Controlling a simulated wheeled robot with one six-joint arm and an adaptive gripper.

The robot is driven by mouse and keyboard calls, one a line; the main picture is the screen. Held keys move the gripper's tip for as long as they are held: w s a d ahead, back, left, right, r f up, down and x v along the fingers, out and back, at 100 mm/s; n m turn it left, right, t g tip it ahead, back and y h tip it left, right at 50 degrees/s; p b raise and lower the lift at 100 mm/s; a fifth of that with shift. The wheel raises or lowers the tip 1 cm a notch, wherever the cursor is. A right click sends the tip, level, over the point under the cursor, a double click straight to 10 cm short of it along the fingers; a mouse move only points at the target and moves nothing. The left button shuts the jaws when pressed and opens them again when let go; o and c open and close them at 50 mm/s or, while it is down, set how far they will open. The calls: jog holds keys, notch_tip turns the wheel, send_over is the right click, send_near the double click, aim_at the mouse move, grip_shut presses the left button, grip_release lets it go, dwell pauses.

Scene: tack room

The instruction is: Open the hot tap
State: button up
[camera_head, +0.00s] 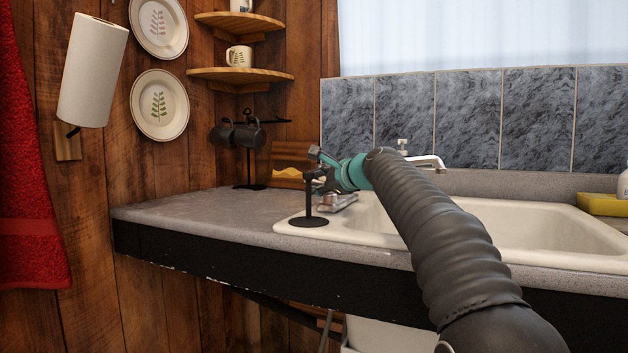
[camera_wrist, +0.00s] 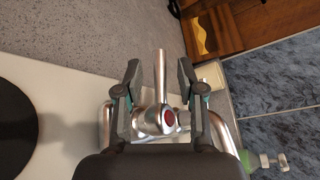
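The hot tap has a chrome lever (camera_wrist: 160,76) and a round body with a red mark (camera_wrist: 168,117), seen in the wrist view. My gripper (camera_wrist: 159,78) is open, with one dark finger on each side of the lever. A gap shows between the lever and each finger, so neither appears to touch it. In the head view, my gripper (camera_head: 321,172) is at the left end of the white sink (camera_head: 295,232), over low chrome tap parts (camera_head: 340,201). My arm hides part of the sink and tap there. The chrome spout (camera_head: 428,162) shows behind my arm.
A black stand with a round base (camera_head: 308,221) stands close to my gripper; a black disc (camera_wrist: 15,130) shows in the wrist view. A mug rack (camera_head: 249,150) is behind on the left. The tiled wall (camera_head: 405,105) closes the back.

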jog(key=shift+w+a+f, duration=0.15)
jog(key=shift+w+a, duration=0.25)
jog(key=shift+w, duration=0.05)
grip_shut()
jog(key=shift+s, duration=0.1)
